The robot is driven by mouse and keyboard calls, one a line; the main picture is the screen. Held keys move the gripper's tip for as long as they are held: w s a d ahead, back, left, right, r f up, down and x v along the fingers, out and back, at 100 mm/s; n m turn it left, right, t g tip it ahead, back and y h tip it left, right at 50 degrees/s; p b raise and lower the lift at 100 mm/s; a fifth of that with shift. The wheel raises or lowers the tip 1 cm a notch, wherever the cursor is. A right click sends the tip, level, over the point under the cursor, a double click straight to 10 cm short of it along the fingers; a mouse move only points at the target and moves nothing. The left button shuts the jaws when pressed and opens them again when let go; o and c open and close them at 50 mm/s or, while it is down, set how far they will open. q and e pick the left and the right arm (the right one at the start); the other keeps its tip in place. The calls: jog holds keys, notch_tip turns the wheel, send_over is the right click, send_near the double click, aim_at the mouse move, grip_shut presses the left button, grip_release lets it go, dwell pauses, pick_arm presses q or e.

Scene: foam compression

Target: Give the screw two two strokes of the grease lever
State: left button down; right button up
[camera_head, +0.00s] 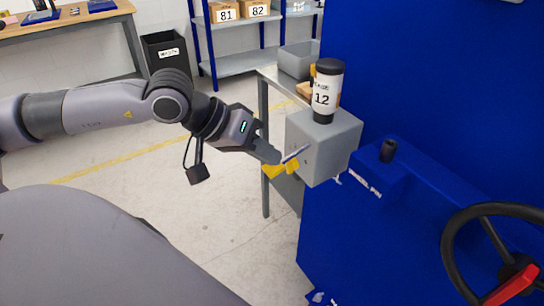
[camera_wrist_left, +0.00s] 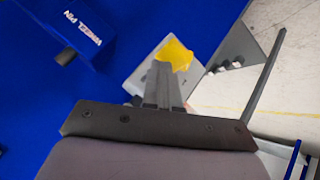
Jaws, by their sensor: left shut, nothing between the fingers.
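The grease unit is a grey box (camera_head: 335,145) on the side of the blue machine, with a white bottle (camera_head: 326,92) labelled 12 on top. A yellow lever (camera_head: 280,170) sticks out at the box's left side; it also shows in the left wrist view (camera_wrist_left: 178,54), just beyond my fingertips. My left gripper (camera_head: 274,155) is shut and empty, close by the lever. I cannot tell whether it touches the lever. The gripper also shows in the left wrist view (camera_wrist_left: 162,72), with its fingers together. My right gripper is not in view.
The blue machine (camera_head: 420,80) fills the right side. A black handwheel (camera_head: 485,212) with a red handle (camera_head: 513,287) is at lower right. A grey table (camera_head: 266,100) stands behind the box. Open floor lies left.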

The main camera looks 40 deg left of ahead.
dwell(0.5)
pick_arm(q)
jog(key=shift+r+p, duration=0.7)
jog(key=shift+r, duration=1.05)
notch_tip(320, 180, up, 5)
jog(key=p, duration=0.2)
jog(key=shift+p, duration=0.4)
